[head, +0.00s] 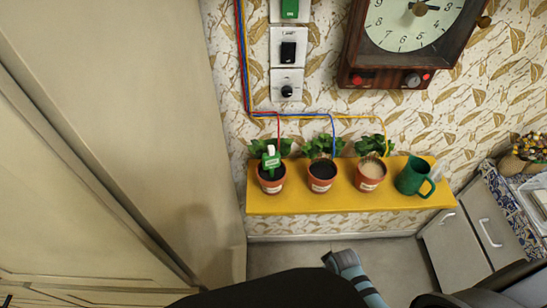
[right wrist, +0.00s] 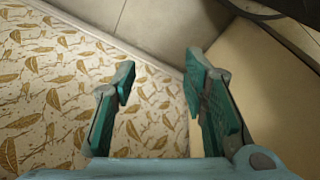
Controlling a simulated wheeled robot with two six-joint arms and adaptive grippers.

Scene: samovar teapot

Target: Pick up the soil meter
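The soil meter (head: 271,158) looks like a small green and white device. It stands upright in the leftmost terracotta pot (head: 271,184) on the yellow shelf, in the head view. My right gripper (right wrist: 160,70) is open and empty in the right wrist view, with patterned wall and floor behind its fingers. No soil meter shows in that view. A blue-grey part of my arm shows at the bottom of the head view, well below the shelf. My left gripper is not in view.
Two more potted plants (head: 321,180) (head: 370,178) and a green watering jug (head: 413,178) stand along the yellow shelf (head: 300,204). Coloured wires run down to the pots. A wooden clock (head: 412,25) hangs above. A large beige cabinet (head: 130,110) fills the left side.

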